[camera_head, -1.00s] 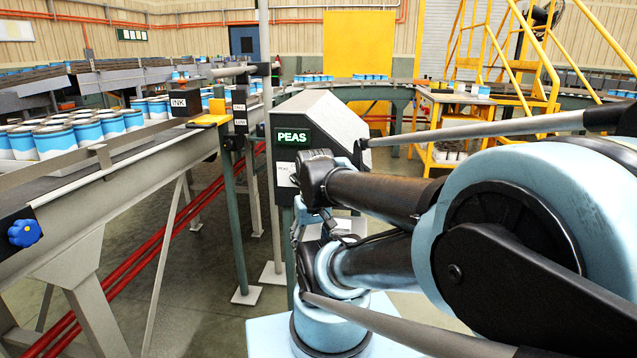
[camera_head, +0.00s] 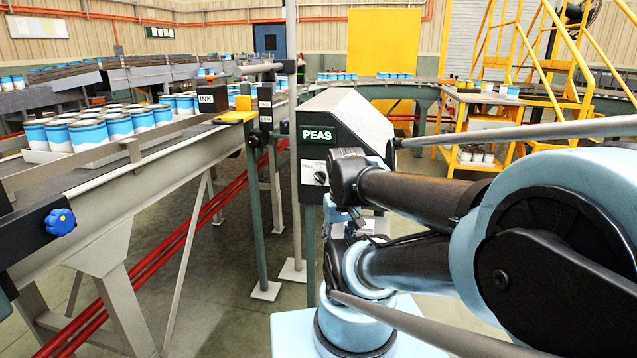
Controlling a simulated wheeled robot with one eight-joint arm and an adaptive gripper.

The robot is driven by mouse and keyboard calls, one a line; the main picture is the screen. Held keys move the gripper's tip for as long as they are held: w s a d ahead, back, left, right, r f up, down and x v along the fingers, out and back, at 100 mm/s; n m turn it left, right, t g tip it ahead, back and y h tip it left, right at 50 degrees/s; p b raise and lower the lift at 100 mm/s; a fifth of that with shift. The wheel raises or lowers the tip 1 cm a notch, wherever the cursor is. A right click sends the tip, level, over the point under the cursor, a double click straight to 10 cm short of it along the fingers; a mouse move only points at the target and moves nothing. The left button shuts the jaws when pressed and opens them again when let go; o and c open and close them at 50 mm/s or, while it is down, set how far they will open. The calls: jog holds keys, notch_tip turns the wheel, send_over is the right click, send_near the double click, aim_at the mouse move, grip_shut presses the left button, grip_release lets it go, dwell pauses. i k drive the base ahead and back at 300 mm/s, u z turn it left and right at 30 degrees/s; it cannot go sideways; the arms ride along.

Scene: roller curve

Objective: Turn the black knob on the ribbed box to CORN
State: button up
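The grey box (camera_head: 355,108) stands on a post near the middle, its sloping top facing right. Its dark display (camera_head: 317,134) reads PEAS in lit letters. Below it is a white plate (camera_head: 308,168) with small lettering too fine to read for certain. The small black knob (camera_head: 320,177) sits at the plate's lower right, close to my arm's outline. Which way its pointer faces is too small to tell. My gripper (camera_head: 341,222) appears small and dark at the arm's end, right of and below the knob in the picture. Its fingers are not clear, and I see no contact with the knob.
A conveyor (camera_head: 110,195) with blue-and-white cans runs along the left. It carries a blue knob (camera_head: 61,222) and an INK sign (camera_head: 211,99). Green posts stand between it and the box. A yellow stair frame (camera_head: 560,60) is at the back right. Bare floor shows below the box.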

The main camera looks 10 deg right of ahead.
aim_at(320, 177)
jog(key=u, duration=0.3)
jog(key=k, duration=2.05)
jog(key=u, duration=0.7)
jog(key=i, duration=1)
jog(key=z, duration=0.05)
